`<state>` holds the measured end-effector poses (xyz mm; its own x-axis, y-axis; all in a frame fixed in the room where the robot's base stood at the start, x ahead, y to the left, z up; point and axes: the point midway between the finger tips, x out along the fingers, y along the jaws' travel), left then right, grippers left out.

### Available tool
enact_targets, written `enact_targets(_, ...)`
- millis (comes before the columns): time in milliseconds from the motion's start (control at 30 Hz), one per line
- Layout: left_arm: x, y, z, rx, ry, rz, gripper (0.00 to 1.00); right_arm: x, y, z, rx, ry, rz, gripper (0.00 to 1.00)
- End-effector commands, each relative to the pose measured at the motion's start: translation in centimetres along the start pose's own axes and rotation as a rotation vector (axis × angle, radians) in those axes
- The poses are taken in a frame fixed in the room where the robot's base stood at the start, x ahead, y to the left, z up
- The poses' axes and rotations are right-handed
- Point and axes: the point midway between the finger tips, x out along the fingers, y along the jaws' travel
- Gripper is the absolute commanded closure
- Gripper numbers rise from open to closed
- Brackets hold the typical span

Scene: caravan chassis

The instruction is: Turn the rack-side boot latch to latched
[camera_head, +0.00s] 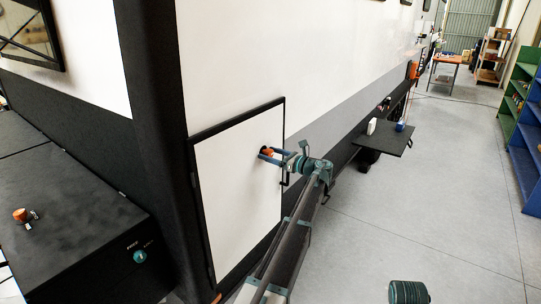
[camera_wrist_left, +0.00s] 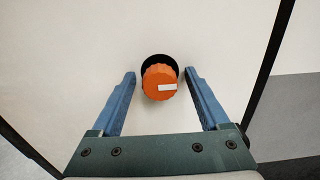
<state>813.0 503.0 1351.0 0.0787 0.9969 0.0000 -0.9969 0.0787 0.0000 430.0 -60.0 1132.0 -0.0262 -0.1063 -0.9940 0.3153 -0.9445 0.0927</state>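An orange ribbed knob (camera_head: 266,150), the boot latch, sits on a white hatch door (camera_head: 232,200) framed in black on the caravan's side. In the left wrist view the knob (camera_wrist_left: 160,84) has a dark round base behind it and a white, nearly level mark on its face. My left gripper (camera_head: 268,155) is at the door, pointing at the knob. In the wrist view my left gripper (camera_wrist_left: 160,75) is open, with a blue finger on each side of the knob and a visible gap to both. My right gripper is not in view.
A dark box (camera_head: 80,225) at the left carries an orange-topped part (camera_head: 20,214) and a teal knob (camera_head: 139,256) beside small lettering. A dark fold-out shelf (camera_head: 385,139) holds small items further along the caravan. Clear floor (camera_head: 430,200) lies to the right.

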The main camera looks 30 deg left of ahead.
Motion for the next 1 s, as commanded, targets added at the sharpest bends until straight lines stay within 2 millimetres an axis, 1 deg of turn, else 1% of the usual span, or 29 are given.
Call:
enact_targets(33,-0.01,0.01,0.00,0.000,0.000,0.000,0.30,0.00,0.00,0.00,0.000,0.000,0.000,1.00)
enact_targets(167,-0.02,0.01,0.00,0.000,0.000,0.000,0.54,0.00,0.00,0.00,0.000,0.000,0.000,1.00)
enact_targets(200,-0.02,0.01,0.00,0.000,0.000,0.000,0.61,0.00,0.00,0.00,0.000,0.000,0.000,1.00)
enact_targets(267,-0.02,0.01,0.00,0.000,0.000,0.000,0.72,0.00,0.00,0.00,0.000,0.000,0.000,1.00)
enact_targets(300,-0.03,0.01,0.00,0.000,0.000,0.000,0.79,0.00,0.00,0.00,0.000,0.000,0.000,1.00)
enact_targets(367,-0.03,0.01,0.00,0.000,0.000,0.000,0.90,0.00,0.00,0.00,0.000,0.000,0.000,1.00)
enact_targets(400,-0.03,0.00,0.00,0.000,0.000,0.000,0.97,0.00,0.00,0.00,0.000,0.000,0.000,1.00)
enact_targets(433,-0.03,0.00,0.00,0.000,0.000,0.000,1.00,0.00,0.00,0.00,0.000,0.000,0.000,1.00)
enact_targets(633,-0.03,0.01,0.00,-0.011,0.000,0.000,1.00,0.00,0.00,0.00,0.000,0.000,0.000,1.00)
enact_targets(767,-0.04,0.01,0.00,-0.049,0.000,0.000,1.00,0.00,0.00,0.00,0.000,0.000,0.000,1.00)
enact_targets(1000,-0.04,0.04,-0.01,-0.212,0.000,0.000,1.00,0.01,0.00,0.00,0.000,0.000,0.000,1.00)
